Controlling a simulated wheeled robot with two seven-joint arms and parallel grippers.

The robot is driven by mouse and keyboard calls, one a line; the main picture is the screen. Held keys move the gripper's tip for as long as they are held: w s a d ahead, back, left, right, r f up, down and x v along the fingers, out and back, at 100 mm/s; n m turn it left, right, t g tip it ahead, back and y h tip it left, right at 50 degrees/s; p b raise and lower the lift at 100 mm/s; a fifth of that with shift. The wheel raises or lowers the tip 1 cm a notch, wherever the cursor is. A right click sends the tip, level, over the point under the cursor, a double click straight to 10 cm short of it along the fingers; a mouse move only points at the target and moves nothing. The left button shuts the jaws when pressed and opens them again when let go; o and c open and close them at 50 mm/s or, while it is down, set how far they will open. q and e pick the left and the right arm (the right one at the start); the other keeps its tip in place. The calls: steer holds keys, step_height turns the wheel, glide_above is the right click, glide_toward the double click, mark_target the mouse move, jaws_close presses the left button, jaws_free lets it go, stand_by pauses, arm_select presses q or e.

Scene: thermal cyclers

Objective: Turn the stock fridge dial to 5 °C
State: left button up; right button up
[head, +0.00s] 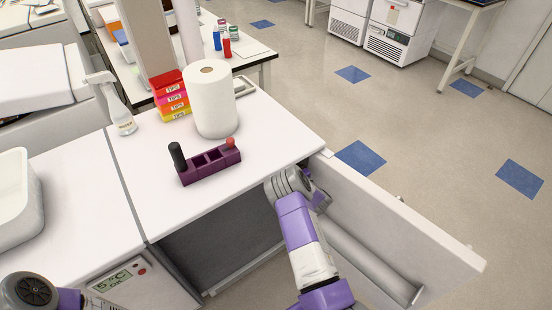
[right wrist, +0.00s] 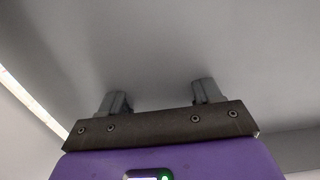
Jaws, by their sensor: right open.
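A white panel with a small display (head: 115,278) shows at the lower left in the head view; the display reads 5 °C with OK under it. A small red spot sits beside the display. I cannot make out a dial. My right gripper (head: 320,200) is by the open white door, past the bench's front right corner. In the right wrist view its two fingers (right wrist: 157,98) stand apart with nothing between them, facing a plain grey surface. Part of my left arm shows at the bottom left, but its gripper is out of view.
The open white door (head: 400,215) juts out to the right from the dark cabinet opening (head: 220,240). On the bench are a purple rack (head: 210,165), a paper roll (head: 212,100), tip boxes (head: 170,95) and a spray bottle (head: 115,105). Floor beyond the door is clear.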

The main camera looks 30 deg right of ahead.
steer(key=w, duration=0.1)
steer(key=w+b, duration=0.1)
steer(key=w, duration=0.3)
steer(key=shift+w+a, duration=0.15)
steer(key=shift+a, duration=0.1)
steer(key=c, duration=1)
steer(key=shift+c, duration=0.2)
